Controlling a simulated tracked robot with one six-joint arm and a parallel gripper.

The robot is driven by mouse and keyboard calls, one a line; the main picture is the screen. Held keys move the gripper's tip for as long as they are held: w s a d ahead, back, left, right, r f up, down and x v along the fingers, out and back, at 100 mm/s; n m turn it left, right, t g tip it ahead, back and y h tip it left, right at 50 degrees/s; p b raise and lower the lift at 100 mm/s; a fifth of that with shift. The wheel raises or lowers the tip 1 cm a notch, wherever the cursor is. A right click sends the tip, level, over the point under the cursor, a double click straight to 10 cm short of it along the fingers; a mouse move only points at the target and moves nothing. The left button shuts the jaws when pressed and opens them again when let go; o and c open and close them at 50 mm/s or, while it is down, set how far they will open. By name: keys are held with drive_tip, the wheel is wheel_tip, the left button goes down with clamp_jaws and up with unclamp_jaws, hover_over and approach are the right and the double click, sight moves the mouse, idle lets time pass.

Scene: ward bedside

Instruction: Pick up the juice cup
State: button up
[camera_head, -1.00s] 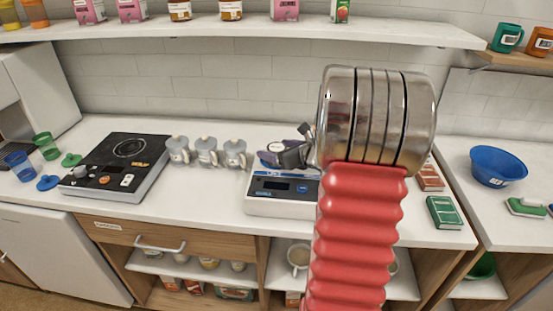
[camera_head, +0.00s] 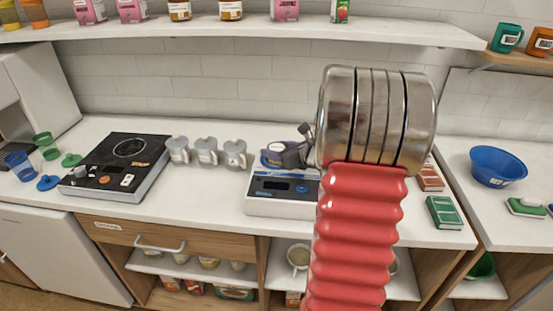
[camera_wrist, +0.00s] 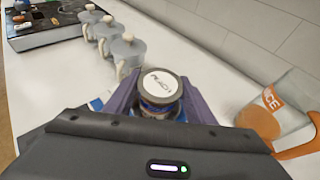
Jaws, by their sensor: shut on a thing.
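My gripper (camera_wrist: 158,96) has its purple fingers closed around a small round container (camera_wrist: 160,84) with a pale grey, dark-lettered lid in the wrist view. In the head view my gripper (camera_head: 284,154) is over the white scale-like device (camera_head: 282,205), left of my arm. Only part of the container shows there; whether it touches the device is unclear. A clear cup (camera_wrist: 280,98) with orange contents, an orange handle and lettering ending in "ICE" stands right of the gripper in the wrist view, apart from the fingers. My arm hides it in the head view.
Several grey lidded mugs (camera_head: 207,151) stand in a row left of the device. A black hotplate (camera_head: 117,165) is farther left. Green and red boxes (camera_head: 443,211) lie to the right, with a blue bowl (camera_head: 497,166) beyond. A shelf (camera_head: 250,33) runs above.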

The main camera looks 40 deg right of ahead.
drive_tip(key=c, duration=0.4)
wheel_tip(320, 180, up, 10)
idle(0.6)
idle(0.4)
